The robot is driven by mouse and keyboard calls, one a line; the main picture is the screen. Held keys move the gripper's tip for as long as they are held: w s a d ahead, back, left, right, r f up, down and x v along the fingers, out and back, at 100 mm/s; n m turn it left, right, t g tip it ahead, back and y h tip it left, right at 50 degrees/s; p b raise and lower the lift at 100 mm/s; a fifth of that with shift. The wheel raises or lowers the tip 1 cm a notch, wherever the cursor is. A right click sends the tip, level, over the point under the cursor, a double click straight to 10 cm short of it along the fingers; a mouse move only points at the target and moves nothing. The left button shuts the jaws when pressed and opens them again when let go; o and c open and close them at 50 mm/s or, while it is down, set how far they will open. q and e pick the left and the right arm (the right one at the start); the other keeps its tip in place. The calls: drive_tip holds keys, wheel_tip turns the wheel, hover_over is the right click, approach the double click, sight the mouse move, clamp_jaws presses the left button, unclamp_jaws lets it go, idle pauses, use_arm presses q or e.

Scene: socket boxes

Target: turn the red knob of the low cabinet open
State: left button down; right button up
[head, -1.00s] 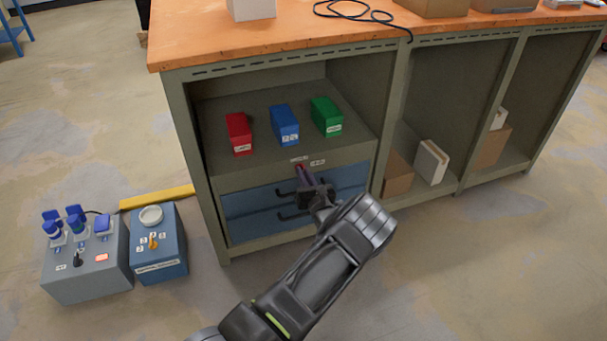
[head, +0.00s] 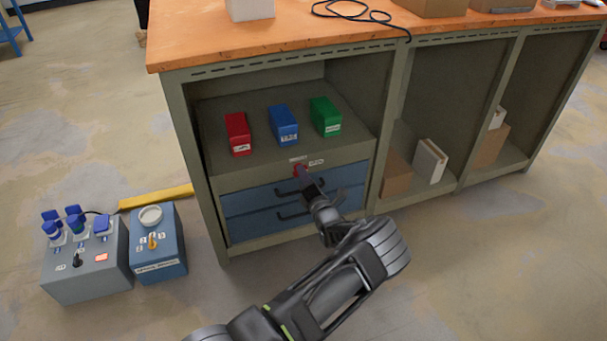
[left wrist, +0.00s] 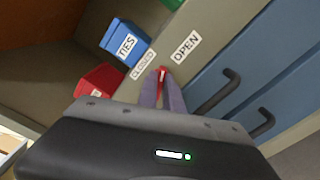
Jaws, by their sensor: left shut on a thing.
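The red knob (head: 299,170) sits on the front rail of the low cabinet (head: 229,184), just above the blue drawers. In the left wrist view the red knob (left wrist: 162,75) shows between my fingertips, below the CLOSED label (left wrist: 143,65) and the OPEN label (left wrist: 186,47). My left gripper (head: 303,174) reaches the knob from the front and is shut on it. The left gripper also shows in the left wrist view (left wrist: 162,86), its two fingers close together around the knob. The fingers hide part of the knob. My right gripper is in neither view.
Red (head: 238,134), blue (head: 283,124) and green (head: 325,116) boxes stand on the shelf above. Two drawer handles (head: 287,189) stick out close below the gripper. A grey switch box (head: 86,273) and a blue box (head: 160,262) stand on the floor at left.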

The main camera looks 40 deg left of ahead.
use_arm(q)
drive_tip(key=m, duration=0.5)
drive_tip(key=shift+m, duration=0.3)
idle(0.4)
drive_tip(key=c, duration=1.5)
unclamp_jaws()
drive_tip(key=shift+f, duration=0.1)
drive_tip(key=shift+d, duration=0.15)
drive_tip(key=p+v, duration=0.2)
drive_tip(key=v, duration=0.5)
drive_tip(key=shift+s+d, duration=0.2)
drive_tip(key=shift+d, duration=0.05)
